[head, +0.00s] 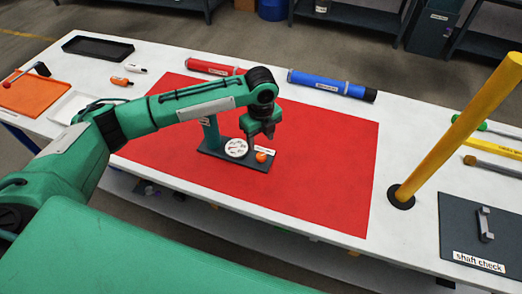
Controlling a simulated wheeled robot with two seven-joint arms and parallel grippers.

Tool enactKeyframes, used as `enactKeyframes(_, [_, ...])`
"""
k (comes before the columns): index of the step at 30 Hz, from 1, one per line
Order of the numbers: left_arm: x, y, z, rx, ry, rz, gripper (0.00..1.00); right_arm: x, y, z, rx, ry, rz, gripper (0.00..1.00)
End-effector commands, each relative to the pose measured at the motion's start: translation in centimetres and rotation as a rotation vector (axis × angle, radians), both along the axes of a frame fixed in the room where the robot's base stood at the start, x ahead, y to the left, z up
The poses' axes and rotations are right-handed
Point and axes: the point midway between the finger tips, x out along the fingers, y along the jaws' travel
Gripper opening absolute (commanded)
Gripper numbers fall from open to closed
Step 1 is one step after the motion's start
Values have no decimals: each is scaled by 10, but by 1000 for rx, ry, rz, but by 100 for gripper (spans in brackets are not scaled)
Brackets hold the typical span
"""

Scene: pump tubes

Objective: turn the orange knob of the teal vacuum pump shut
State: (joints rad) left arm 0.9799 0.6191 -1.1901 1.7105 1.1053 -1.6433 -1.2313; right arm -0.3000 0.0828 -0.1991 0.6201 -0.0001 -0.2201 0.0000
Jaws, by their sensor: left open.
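The teal vacuum pump (212,132) stands on a dark base plate (212,154) on the red mat, partly hidden behind my left arm. A round white gauge-like disc (236,147) is on its front. The orange knob (261,157) is at the right end of the base, below a small white label. My left gripper (262,139) points down just above and behind the knob in the picture. It is open and looks empty; I cannot tell whether it touches anything. My right gripper is not in view.
The red mat (330,180) has free room right of the pump. A red tube (212,67) and a blue tube (326,84) lie at the back. A yellow post (455,130) rises at right beside a dark "shaft check" panel (455,215). A black tray (98,48) lies at far left.

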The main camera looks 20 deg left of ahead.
Motion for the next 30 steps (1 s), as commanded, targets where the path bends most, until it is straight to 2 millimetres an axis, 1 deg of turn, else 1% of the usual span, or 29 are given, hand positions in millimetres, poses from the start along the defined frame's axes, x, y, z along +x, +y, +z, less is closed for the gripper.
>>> enactKeyframes(1, [-1, 0, -11, 2, 4, 2, 52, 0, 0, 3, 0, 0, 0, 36])
enactKeyframes(3, [-1, 0, -25, 1, 3, 2, 52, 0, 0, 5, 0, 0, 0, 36])
enactKeyframes(6, [-1, 0, -43, 0, 2, 2, 52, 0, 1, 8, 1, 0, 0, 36])
enactKeyframes(9, [0, 0, -57, 1, 1, 1, 52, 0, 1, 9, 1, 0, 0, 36])
enactKeyframes(12, [0, 0, -66, 1, 1, 2, 52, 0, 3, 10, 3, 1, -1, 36])
enactKeyframes(15, [0, 0, -71, -1, -1, 1, 52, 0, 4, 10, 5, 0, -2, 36])
enactKeyframes(23, [0, 0, -72, -1, -1, 1, 52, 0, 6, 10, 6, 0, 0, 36])
enactKeyframes(24, [0, 0, -72, -1, -1, 1, 48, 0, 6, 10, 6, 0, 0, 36])
enactKeyframes(26, [0, 0, -72, 0, -1, 1, 36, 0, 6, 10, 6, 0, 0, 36])
enactKeyframes(30, [0, 0, -72, 0, -1, 1, 9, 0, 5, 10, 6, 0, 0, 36])
